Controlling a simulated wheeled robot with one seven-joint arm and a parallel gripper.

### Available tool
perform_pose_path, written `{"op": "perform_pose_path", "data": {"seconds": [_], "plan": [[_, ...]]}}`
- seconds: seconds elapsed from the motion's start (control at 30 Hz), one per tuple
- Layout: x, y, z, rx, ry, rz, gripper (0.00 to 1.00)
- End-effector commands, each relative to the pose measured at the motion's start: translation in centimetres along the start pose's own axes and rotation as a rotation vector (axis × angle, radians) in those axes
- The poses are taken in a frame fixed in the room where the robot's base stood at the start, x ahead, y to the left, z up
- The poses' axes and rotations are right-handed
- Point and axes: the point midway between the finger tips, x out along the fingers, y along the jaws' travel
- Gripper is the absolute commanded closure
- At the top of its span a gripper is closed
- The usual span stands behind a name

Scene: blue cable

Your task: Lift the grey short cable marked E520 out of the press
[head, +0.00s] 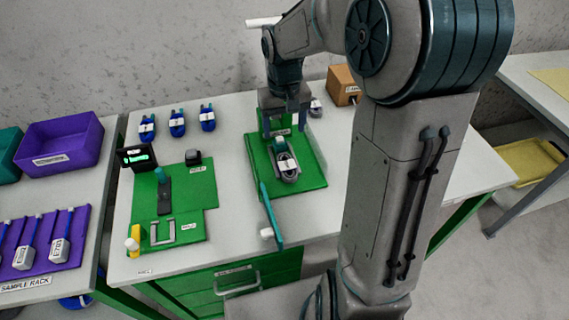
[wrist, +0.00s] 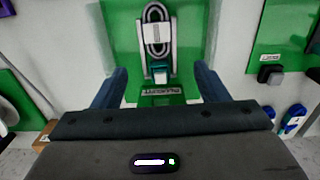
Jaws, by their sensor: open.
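A short grey cable (head: 288,174), coiled and with a white tag, lies in the press (head: 316,182) on its green base. In the wrist view the same cable (wrist: 148,14) shows ahead of my fingers, near the top, with a teal and white end towards me; its tag is too small to read. My gripper (head: 284,126) is open and empty, above the back part of the press. In the wrist view its two blue fingers (wrist: 160,82) stand wide apart, one on each side of the cable's line, with the cable beyond them.
The press's teal lever (head: 271,215) reaches to the front edge. Another grey cable (head: 316,108) lies behind, by a brown box (head: 343,85). Several blue cables (head: 177,123) lie back left. A green test fixture (head: 192,222) stands at left. Bare table lies right of the press.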

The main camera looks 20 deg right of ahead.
Motion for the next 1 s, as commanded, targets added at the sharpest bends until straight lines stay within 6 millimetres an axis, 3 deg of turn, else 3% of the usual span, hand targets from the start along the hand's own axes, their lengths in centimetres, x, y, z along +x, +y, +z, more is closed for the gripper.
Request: {"op": "perform_pose_path", "data": {"seconds": [0.1,0.3,0.57,0.8,1.0], "plan": [[2.7,0.0,0.1,-0.002,-0.006,0.000,0.33],[6.0,0.0,0.1,-0.002,-0.002,0.000,0.33],[8.0,0.1,0.1,-0.001,-0.003,0.000,0.33],[11.5,0.4,0.1,-0.002,-0.003,0.000,0.33],[12.2,0.4,0.1,-0.001,0.001,0.001,0.33]]}}
